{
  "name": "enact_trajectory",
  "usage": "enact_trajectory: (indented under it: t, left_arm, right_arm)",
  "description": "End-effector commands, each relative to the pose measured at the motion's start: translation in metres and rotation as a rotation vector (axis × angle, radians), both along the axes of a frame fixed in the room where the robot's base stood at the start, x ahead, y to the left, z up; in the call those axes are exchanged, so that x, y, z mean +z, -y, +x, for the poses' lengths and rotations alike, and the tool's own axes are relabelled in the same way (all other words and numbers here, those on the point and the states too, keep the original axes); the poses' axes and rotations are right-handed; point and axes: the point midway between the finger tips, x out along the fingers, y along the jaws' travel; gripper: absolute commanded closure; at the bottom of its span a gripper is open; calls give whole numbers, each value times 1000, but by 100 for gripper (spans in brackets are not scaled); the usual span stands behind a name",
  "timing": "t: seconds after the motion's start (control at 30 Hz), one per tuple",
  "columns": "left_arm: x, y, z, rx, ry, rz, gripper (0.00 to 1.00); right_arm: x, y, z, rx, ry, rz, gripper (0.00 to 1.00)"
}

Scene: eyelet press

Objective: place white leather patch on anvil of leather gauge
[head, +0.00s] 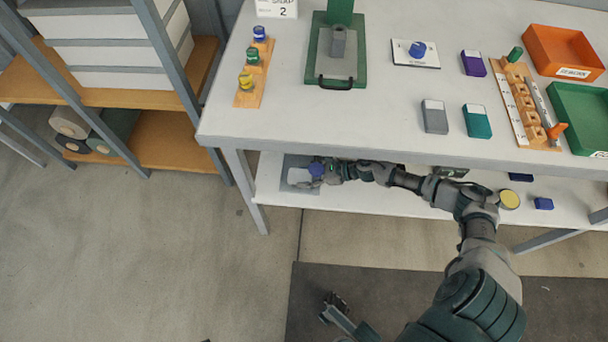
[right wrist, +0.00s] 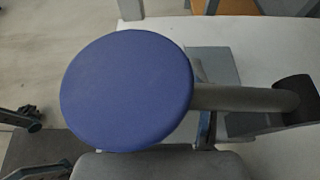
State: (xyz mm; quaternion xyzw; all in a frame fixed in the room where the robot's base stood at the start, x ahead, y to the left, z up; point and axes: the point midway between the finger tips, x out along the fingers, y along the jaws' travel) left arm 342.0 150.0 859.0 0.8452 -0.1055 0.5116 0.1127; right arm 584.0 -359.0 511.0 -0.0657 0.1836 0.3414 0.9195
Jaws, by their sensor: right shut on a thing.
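The leather gauge is on the lower shelf; its blue round dial (head: 317,169) stands over a grey plate. The dial (right wrist: 127,90) fills much of the right wrist view and hides what lies behind it. A white square, the leather patch (head: 299,176), shows over the grey plate, just left of the dial. My right gripper (head: 326,172) reaches in under the tabletop beside the dial and is shut on the patch; its fingertips are mostly hidden. I cannot tell whether the patch touches the anvil. My left gripper (head: 335,306) is low over the floor mat, small and unclear.
The tabletop edge (head: 400,153) overhangs the lower shelf (head: 390,203), close above my right forearm. A table leg (head: 245,190) stands left of the gauge.

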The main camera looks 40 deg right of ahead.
Motion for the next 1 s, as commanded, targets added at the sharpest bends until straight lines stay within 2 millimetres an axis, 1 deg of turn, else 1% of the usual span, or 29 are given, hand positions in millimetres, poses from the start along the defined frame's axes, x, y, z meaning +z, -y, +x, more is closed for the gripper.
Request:
enact_trajectory:
  t: [0.07,0.1,0.17,0.2,0.47,0.57,0.67,0.77,0.83,1.0]
  left_arm:
    - [-3,0,0,0,-7,-1,12]
    - [-3,0,0,0,-7,-1,12]
    - [-2,0,0,0,-7,-1,12]
    - [-2,0,0,0,-7,-1,12]
    - [-2,0,0,0,-8,-1,12]
    - [1,0,-1,0,-1,-1,12]
    - [7,-1,-4,1,9,-3,12]
    - [13,-1,-9,1,13,-4,12]
    - [10,-2,-16,-3,-9,2,12]
    - [17,-4,-31,-2,-14,-5,12]
  right_arm:
    - [-4,0,0,1,-2,0,71]
    - [-3,-1,0,1,-2,-1,35]
    - [-2,-1,0,0,-1,-2,20]
    - [-1,-2,0,0,-1,-2,18]
    - [-1,-1,0,0,0,-1,18]
    - [2,0,-1,0,1,-1,18]
    - [7,8,-10,0,-1,-1,18]
    - [16,20,-23,-1,0,-2,18]
    - [23,29,-34,-1,1,-1,18]
    - [38,50,-59,-1,2,-3,18]
